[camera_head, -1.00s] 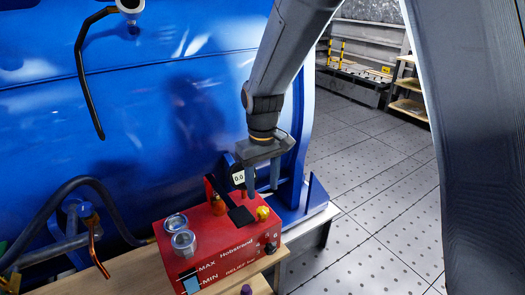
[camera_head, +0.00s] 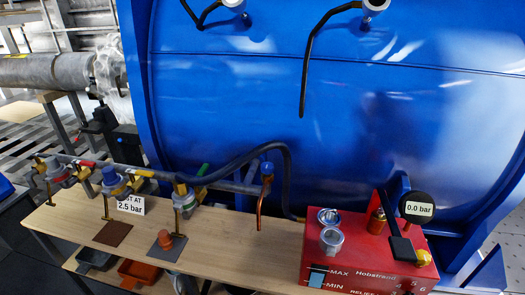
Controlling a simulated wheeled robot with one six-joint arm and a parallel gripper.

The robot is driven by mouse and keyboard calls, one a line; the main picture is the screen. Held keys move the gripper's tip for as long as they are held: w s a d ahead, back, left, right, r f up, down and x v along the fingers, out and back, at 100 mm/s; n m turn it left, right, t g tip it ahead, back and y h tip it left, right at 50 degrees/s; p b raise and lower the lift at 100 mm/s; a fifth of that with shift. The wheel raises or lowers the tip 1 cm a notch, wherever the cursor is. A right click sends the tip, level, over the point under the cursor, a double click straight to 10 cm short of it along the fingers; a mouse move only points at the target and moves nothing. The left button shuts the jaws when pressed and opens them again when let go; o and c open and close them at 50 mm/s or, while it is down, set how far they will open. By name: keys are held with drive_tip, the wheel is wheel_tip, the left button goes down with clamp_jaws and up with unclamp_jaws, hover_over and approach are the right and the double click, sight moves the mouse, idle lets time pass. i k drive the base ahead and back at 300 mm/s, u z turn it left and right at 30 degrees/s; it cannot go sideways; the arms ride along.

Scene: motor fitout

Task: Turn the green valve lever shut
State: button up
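A small green lever (camera_head: 203,169) shows near the third valve (camera_head: 184,199) on the pipe manifold (camera_head: 145,173), left of the middle in the head view. It points up and to the right, against the blue tank. Whether it lies across or along its own pipe is too small to tell. Nothing touches it. My gripper is not in view.
The wooden bench (camera_head: 215,240) carries a sign reading 2.5 bar (camera_head: 130,204). A red pump box (camera_head: 345,250) with a gauge reading 0.0 bar (camera_head: 418,209) stands at right. A black hose (camera_head: 288,180) and copper spout (camera_head: 263,200) are right of the lever. The blue tank (camera_head: 240,95) rises behind.

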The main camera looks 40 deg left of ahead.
sight(205, 167)
drive_tip(key=k, duration=0.5)
drive_tip(key=u, duration=2.25)
drive_tip(key=i, duration=0.3)
drive_tip(key=z, duration=0.2)
drive_tip(key=k, duration=0.5)
drive_tip(key=u, duration=1.2)
drive_tip(key=i, duration=0.85)
drive_tip(key=z, duration=0.8)
